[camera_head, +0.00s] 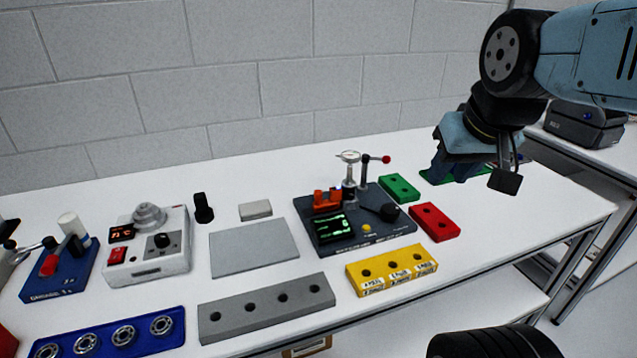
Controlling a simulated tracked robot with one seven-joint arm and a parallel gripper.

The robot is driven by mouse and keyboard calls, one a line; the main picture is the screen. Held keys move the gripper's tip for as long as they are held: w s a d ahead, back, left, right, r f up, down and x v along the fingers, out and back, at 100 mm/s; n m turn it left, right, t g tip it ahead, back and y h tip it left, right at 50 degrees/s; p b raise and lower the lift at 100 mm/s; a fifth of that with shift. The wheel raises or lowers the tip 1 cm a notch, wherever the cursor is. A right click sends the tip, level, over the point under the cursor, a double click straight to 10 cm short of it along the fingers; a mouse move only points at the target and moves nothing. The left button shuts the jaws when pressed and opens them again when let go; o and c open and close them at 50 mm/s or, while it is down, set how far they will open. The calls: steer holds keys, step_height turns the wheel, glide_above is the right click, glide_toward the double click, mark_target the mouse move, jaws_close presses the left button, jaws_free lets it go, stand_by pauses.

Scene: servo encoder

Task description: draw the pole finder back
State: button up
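A dark test station (392,234) stands on the white bench, right of centre. It carries an orange block (327,200), a lit green screen (334,226), an upright post with a round dial (349,156), a red-knobbed lever (385,159) and a black knob-like part (389,211). I cannot tell for sure which of these parts is the pole finder. My gripper (450,177) hangs fingers down over the bench at the right, apart from the station and beyond the green and red blocks. Its fingertips are small and partly hidden, so its opening is unclear.
A green block (399,188) and a red block (434,222) lie right of the station. A yellow block (391,270) lies in front, a grey plate (253,248) to the left. A grey holed bar (266,307), blue bearing tray (165,344) and white heater unit (160,250) stand further left.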

steer(key=w+a+g+y, duration=0.1)
steer(key=w+a+g, duration=0.1)
steer(key=w+a, duration=0.35)
steer(key=w+a+g, duration=0.1)
steer(key=w+a, duration=0.1)
steer(key=w, duration=0.7)
steer(key=w+a+f+n+g+y, duration=0.1)
steer(key=w+a+f, duration=0.3)
steer(key=w, duration=0.2)
steer(key=w+a+f+g, duration=0.2)
steer(key=w+a+f, duration=0.15)
steer(key=w, duration=0.25)
steer(key=a+f, duration=0.1)
steer(key=f, duration=0.3)
steer(key=a+f, duration=0.1)
steer(key=f, duration=0.3)
steer(key=a+f, duration=0.1)
steer(key=f, duration=0.3)
steer(key=shift+s+a+f, duration=0.1)
steer(key=shift+s, duration=0.1)
jaws_close()
